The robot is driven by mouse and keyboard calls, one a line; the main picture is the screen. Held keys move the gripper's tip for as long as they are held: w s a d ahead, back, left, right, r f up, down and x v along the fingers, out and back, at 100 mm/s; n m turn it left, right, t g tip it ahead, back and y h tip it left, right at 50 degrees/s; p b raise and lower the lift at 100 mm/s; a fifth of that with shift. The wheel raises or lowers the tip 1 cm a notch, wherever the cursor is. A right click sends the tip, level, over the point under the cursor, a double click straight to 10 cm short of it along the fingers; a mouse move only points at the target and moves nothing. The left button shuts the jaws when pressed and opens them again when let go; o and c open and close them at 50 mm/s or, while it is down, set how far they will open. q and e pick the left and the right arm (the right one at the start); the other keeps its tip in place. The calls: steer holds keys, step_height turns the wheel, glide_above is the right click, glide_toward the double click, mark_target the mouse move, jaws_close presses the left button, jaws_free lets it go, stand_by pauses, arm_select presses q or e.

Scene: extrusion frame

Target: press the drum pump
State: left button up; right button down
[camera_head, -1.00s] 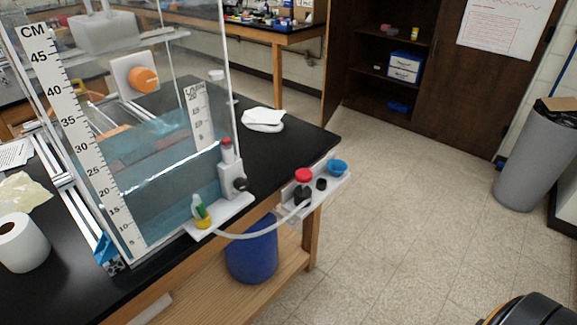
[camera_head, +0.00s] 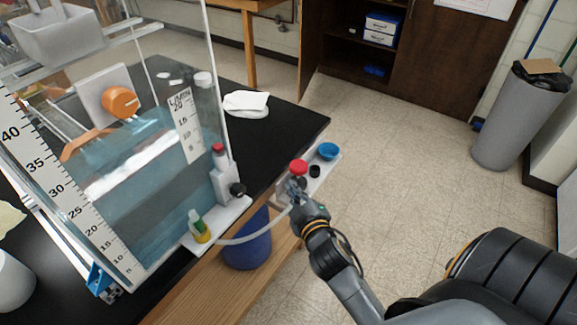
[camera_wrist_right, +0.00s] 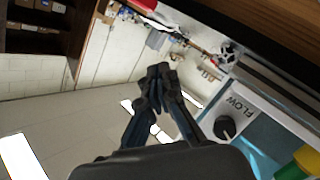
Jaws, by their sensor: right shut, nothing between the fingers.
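A red round knob (camera_head: 298,167), which looks like the drum pump's head, stands on a small white bracket (camera_head: 323,176) at the table's edge. A blue drum (camera_head: 247,240) is under the table, and a pale hose (camera_head: 245,238) runs from the bracket towards the tank's base. My right gripper (camera_head: 296,186) is shut and empty, close below and in front of the red knob, covering the pump's lower part. Whether it touches is unclear. The shut fingers also show in the right wrist view (camera_wrist_right: 158,72); I cannot make out the red knob there. My left gripper is out of view.
A clear water tank (camera_head: 140,180) with a scale stands on the black table. Beside the knob are a black knob (camera_head: 314,171) and a blue cup (camera_head: 328,151). In the right wrist view a panel marked FLOW (camera_wrist_right: 240,103) is at the right.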

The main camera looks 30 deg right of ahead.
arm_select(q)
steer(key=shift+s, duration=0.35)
arm_select(e)
steer(key=p, duration=0.2)
glide_above(291, 171)
steer(key=s+a, duration=0.1)
steer(key=a, duration=0.3)
steer(key=f, duration=0.2)
steer(key=d+f, duration=0.1)
steer(key=s+d+f, duration=0.1)
steer(key=shift+d+f+p, duration=0.3)
steer(key=shift+d+p, duration=0.05)
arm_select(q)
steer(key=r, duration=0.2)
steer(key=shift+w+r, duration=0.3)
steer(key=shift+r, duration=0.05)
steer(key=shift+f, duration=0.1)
arm_select(e)
steer(key=shift+f, duration=0.15)
